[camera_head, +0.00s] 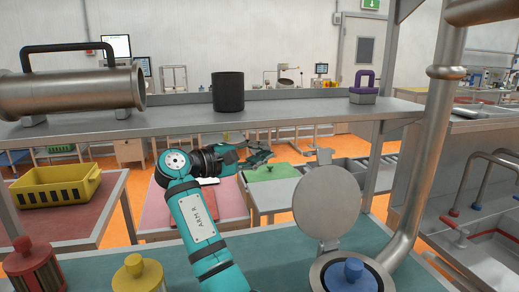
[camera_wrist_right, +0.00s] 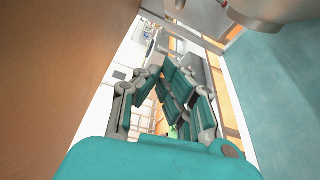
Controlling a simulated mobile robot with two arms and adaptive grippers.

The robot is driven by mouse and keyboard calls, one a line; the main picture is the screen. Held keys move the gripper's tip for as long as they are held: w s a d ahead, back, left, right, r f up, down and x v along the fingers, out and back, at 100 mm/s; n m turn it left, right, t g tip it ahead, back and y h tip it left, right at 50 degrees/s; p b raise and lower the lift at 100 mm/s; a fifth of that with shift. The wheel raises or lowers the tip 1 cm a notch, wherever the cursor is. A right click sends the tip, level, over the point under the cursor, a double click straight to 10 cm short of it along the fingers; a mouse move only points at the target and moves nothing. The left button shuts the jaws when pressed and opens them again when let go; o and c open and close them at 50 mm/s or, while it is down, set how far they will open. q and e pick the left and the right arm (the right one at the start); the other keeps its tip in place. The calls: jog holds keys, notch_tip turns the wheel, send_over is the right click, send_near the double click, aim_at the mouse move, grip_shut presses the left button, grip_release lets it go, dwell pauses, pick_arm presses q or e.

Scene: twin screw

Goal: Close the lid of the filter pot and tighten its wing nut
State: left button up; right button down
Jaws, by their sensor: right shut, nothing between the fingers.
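The filter pot (camera_head: 315,276) stands on the teal bench at the lower right of the head view, with a blue knobbed part inside its mouth. Its round grey lid (camera_head: 325,207) stands open, nearly upright behind the mouth. A small tab (camera_head: 324,156) rises at the lid's top edge. I cannot clearly make out the wing nut. My right gripper (camera_head: 262,155) is shut and empty, in the air to the left of the lid and apart from it. Its fingers (camera_wrist_right: 172,95) also show in the right wrist view. My left gripper is not in view.
A metal shelf (camera_head: 300,112) crosses above the bench, bearing a black cup (camera_head: 228,92) and a purple padlock-like object (camera_head: 363,83). A steel pipe (camera_head: 425,150) rises right of the pot. Red (camera_head: 35,268) and yellow (camera_head: 138,274) knobbed pieces stand at the lower left.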

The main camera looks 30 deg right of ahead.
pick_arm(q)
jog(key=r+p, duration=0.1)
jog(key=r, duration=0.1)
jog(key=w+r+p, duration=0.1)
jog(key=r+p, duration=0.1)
pick_arm(e)
jog(key=s+d, duration=0.3)
jog(key=d, duration=0.3)
jog(key=shift+s+d, duration=0.25)
jog(key=shift+r, duration=0.1)
